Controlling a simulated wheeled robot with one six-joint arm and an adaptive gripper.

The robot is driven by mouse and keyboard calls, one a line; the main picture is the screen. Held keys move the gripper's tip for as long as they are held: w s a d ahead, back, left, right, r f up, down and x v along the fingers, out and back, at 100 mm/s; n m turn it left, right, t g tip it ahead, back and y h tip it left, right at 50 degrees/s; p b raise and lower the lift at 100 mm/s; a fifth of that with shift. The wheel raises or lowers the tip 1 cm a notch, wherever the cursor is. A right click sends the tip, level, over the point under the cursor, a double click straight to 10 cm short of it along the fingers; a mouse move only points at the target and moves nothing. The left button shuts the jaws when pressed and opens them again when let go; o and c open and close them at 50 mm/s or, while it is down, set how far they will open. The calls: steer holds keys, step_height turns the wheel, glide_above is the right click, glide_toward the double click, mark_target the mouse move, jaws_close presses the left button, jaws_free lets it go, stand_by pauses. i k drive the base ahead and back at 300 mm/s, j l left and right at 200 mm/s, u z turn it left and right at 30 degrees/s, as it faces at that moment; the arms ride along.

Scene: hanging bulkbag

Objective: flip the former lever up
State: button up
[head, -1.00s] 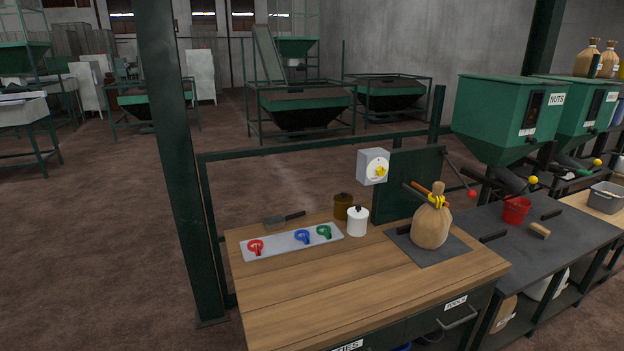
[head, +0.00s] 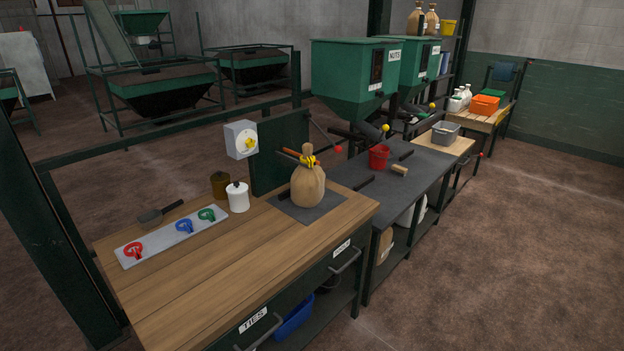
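A thin dark lever with a red ball knob (head: 337,149) sticks out at the right of the upright green panel (head: 281,153). It slopes down to the right, knob at the low end. A tan sack (head: 308,188) stands on a dark mat (head: 325,210) on the wooden bench, its neck gathered. A yellow piece (head: 309,161) is around the neck, beside orange and dark bars. Whether the lever joins these bars is unclear. My gripper is not in view.
On the wooden bench (head: 215,285) are a tray (head: 158,247) with red, blue and green clips, a scraper and two pots. A grey box with a yellow knob (head: 250,143) stands behind. A dark table holds a red bucket (head: 379,157). Floor at right is clear.

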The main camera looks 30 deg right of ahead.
mark_target(338, 150)
steer(key=i+l+z, duration=0.15)
steer(key=i+l, duration=0.15)
steer(key=i, duration=0.25)
steer(key=i+l+z, duration=0.2)
steer(key=i, duration=0.4)
steer(key=i+l+z, duration=0.15)
steer(key=i, duration=0.4)
